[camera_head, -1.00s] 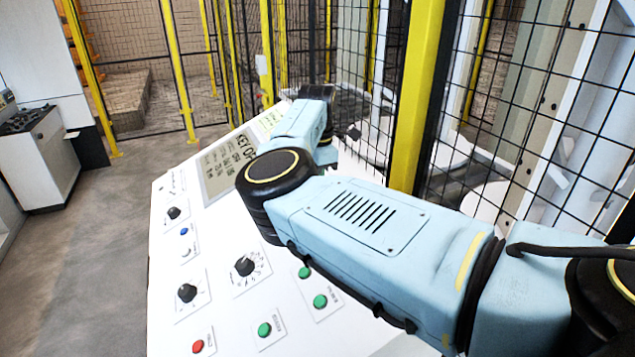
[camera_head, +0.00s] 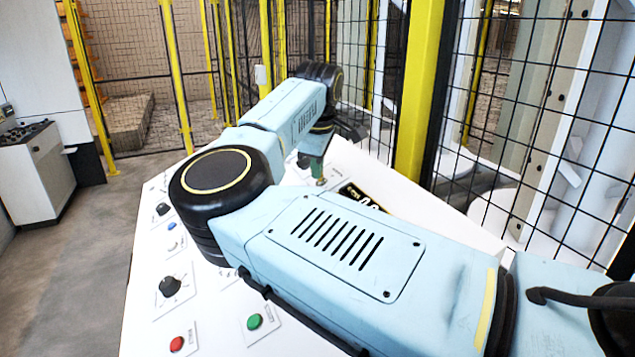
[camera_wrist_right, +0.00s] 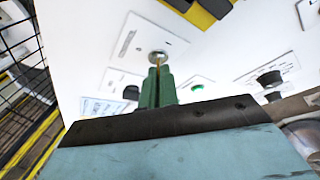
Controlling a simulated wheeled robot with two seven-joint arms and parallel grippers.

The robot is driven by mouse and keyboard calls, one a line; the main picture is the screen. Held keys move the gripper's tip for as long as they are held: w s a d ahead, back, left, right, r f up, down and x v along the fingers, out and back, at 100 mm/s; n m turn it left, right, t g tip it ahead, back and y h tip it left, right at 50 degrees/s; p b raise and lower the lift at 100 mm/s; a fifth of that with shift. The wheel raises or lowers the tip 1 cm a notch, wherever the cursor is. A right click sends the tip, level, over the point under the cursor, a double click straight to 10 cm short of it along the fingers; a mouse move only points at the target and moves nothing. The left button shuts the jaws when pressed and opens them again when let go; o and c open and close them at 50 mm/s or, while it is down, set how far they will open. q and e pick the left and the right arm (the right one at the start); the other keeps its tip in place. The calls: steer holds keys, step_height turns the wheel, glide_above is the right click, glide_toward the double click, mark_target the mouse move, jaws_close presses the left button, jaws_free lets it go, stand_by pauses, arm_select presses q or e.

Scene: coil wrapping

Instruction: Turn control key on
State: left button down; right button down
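The control key is a thin brass-coloured piece (camera_wrist_right: 158,63) in a round metal key switch (camera_wrist_right: 158,54) on a white plate in the right wrist view. My right gripper (camera_wrist_right: 157,75) has its green fingers close together around the key's near end, just in front of the switch. In the head view my right gripper (camera_head: 318,178) points down at the far part of the white control panel (camera_head: 145,290). The switch is hard to make out there. My arm hides the middle of the panel. My left gripper is not in view.
Knobs such as a black one (camera_head: 170,286), a red button (camera_head: 177,343) and a green button (camera_head: 254,321) stand on the panel. A yellow post (camera_head: 418,90) and mesh fence rise behind.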

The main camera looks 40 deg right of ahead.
steer(key=m+b, duration=0.2)
steer(key=m+h+b, duration=0.1)
steer(key=m+b, duration=0.1)
steer(key=m+h+b, duration=0.1)
steer(key=m+b, duration=0.1)
steer(key=shift+s+a+f+t, duration=0.1)
steer(key=shift+a+f+t, duration=0.15)
steer(key=shift+f+t, duration=0.05)
steer(key=shift+a+r+m+h+b, duration=0.15)
steer(key=shift+m+h+b, duration=0.65)
steer(key=shift+m+b, duration=0.6)
steer(key=c, duration=1.7)
jaws_free()
steer(key=b+v, duration=0.1)
steer(key=v, duration=1.2)
steer(key=shift+a+r, duration=0.1)
steer(key=shift+r, duration=0.1)
